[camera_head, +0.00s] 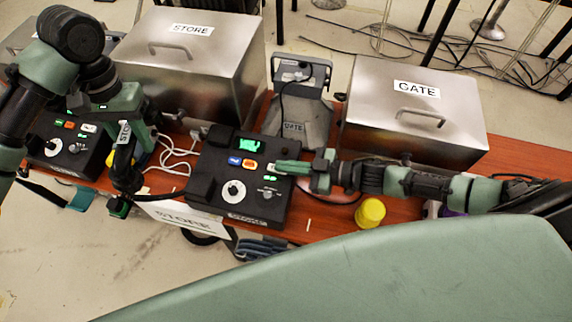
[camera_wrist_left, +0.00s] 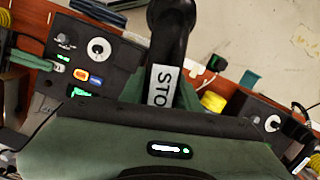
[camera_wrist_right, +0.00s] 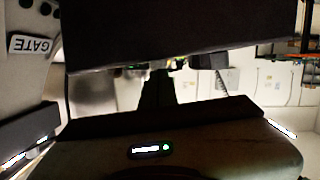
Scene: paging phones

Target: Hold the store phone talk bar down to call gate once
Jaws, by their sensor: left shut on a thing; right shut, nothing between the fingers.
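The black store handset (camera_head: 123,168), with a white STORE label, hangs upright in my left gripper (camera_head: 124,132), which is shut on it. The handset also shows in the left wrist view (camera_wrist_left: 170,30). The middle phone base (camera_head: 208,180) has a lit green screen (camera_head: 249,145), a blue and an orange button (camera_head: 250,164), and a white dial (camera_head: 233,192). My right gripper (camera_head: 276,167) is shut and empty, with its tips over the base just right of the orange button. I cannot tell whether the tips touch the base. The handset's talk bar cannot be made out.
Another phone base (camera_head: 70,150) sits at the left. Metal boxes marked STORE (camera_head: 190,70) and GATE (camera_head: 415,115) stand behind. White cables (camera_head: 175,155) and a yellow cylinder (camera_head: 370,213) are on the red-brown table (camera_head: 310,220).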

